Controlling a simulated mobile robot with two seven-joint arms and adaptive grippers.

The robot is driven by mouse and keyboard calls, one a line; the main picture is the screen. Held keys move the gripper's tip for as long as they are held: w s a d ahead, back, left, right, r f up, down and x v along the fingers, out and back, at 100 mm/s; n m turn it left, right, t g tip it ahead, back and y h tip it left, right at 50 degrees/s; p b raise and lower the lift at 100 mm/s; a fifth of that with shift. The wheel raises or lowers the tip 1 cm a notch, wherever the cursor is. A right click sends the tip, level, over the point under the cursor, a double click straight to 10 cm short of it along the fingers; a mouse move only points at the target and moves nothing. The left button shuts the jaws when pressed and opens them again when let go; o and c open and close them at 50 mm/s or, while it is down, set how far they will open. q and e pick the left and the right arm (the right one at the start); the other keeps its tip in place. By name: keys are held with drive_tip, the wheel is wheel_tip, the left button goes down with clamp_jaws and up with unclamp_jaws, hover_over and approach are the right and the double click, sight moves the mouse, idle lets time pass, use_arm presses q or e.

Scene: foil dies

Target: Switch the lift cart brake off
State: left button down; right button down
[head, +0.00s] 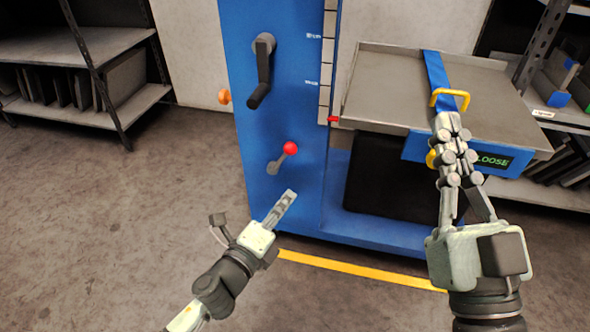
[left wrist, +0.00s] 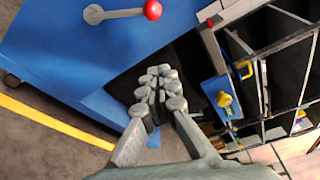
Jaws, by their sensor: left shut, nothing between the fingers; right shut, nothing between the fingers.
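The blue lift cart (head: 240,150) stands in the middle of the head view. Its brake lever is a short grey arm with a red ball knob (head: 290,149), tilted up to the right from its pivot; it also shows at the top of the left wrist view (left wrist: 152,10). My left gripper (head: 290,194) is shut and empty, just below the lever and apart from it. It also shows in the left wrist view (left wrist: 160,72). My right gripper (head: 447,120) is shut and empty, in front of the tray's yellow handle (head: 450,97); I cannot tell if they touch.
A black crank handle (head: 262,75) sticks out above the lever. The grey tray (head: 385,80) has a blue strap (head: 435,72) and a sign reading "LOOSE" (head: 492,161). Shelves (head: 70,45) stand at left and right. A yellow line (head: 350,268) marks the floor. Floor at left is clear.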

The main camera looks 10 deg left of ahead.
sight(281, 159)
drive_tip(key=shift+r, duration=0.1)
use_arm(q)
drive_tip(key=w+a, duration=0.1)
drive_tip(key=w, duration=1)
drive_tip(key=shift+w+r+p, duration=0.2)
drive_tip(key=shift+w+p, duration=0.1)
drive_tip(key=shift+p, duration=0.1)
use_arm(e)
drive_tip(key=shift+w+a+f+g, duration=0.1)
drive_tip(key=shift+a+f+g, duration=0.05)
drive_tip(key=shift+f+g, duration=0.2)
drive_tip(key=shift+w+a+f+g, duration=0.1)
drive_tip(key=shift+f+g, duration=0.15)
drive_tip(key=shift+f, duration=0.15)
use_arm(q)
drive_tip(key=shift+a+r, duration=0.1)
drive_tip(key=shift+a, duration=0.1)
